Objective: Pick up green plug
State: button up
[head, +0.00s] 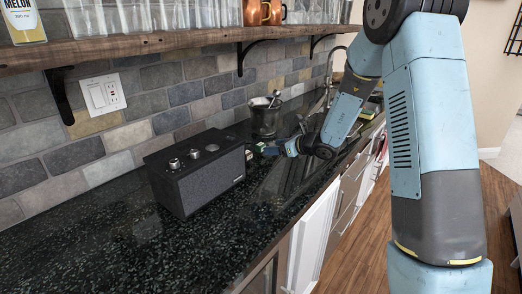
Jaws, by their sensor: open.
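My gripper (259,149) is low over the dark counter, just right of the black speaker box, and points left. It is open. A small green patch shows at its fingertips, but it is too small to tell whether this is the green plug or part of the gripper. A small pale and reddish bit shows at the speaker's right edge, close to the fingertips. I cannot make out the green plug clearly anywhere else.
The black speaker (198,171) with silver knobs stands on the speckled counter (110,235). A dark metal bucket (265,118) stands behind my gripper. A wooden shelf (150,45) with glasses and copper mugs overhangs the counter. The front left counter is clear.

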aim_at(263, 146)
jog(key=shift+w+d+x, duration=0.1)
jog(key=shift+w+x, duration=0.05)
jog(key=shift+x, duration=1.9)
jog(key=shift+w+d+x, duration=0.1)
jog(key=shift+w+x, duration=0.05)
jog(key=shift+x, duration=1.9)
jog(key=c, duration=1.1)
